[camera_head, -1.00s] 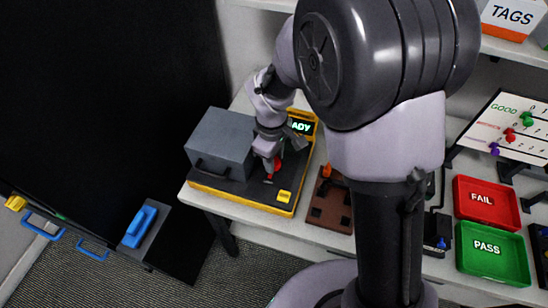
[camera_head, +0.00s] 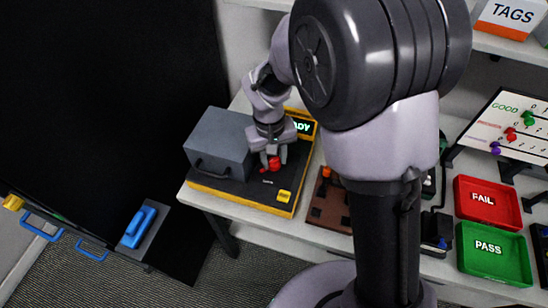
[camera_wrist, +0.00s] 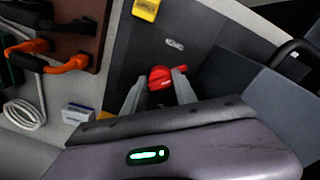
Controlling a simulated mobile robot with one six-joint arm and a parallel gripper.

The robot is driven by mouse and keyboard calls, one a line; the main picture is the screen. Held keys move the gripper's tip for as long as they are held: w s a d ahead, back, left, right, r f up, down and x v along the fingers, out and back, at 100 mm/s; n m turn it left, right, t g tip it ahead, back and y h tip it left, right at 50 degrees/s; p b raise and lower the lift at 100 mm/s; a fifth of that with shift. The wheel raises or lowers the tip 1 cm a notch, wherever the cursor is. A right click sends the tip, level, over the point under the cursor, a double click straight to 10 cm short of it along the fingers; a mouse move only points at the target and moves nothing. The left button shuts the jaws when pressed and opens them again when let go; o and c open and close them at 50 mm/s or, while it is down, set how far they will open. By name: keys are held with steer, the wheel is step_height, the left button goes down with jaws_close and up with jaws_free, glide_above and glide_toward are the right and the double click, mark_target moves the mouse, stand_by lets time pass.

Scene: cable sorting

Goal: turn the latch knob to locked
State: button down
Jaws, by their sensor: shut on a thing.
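The red latch knob (camera_head: 274,163) stands on the dark top of the yellow-edged tester (camera_head: 235,194). It also shows in the wrist view (camera_wrist: 160,76), between the two grey fingers. My gripper (camera_head: 272,160) points down over the knob and is shut on it. In the wrist view my gripper (camera_wrist: 156,86) has a finger on either side of the knob. A small pale label (camera_wrist: 174,44) lies on the tester top near the knob. Its lettering is too small to read.
A grey box with a handle (camera_head: 219,143) stands left of the knob. A yellow button block (camera_head: 284,196) is at the front right of the tester. A brown board (camera_head: 328,212) with orange plugs lies to the right. Red FAIL (camera_head: 489,227) and green PASS trays (camera_head: 517,280) are farther right.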

mark_target(270, 160)
steer(key=m, duration=0.4)
steer(key=shift+b, duration=0.35)
steer(key=shift+m+g+b, duration=0.3)
steer(key=shift+m+b, duration=0.05)
steer(key=shift+m, duration=2.15)
steer(key=c, duration=1)
jaws_free()
steer(key=shift+c, duration=0.2)
steer(key=shift+r, duration=0.1)
step_height(270, 160, up, 17)
steer(key=p, duration=0.6)
steer(key=shift+w+a+p, duration=0.3)
steer(key=shift+w+a, duration=0.05)
steer(key=shift+a, duration=0.1)
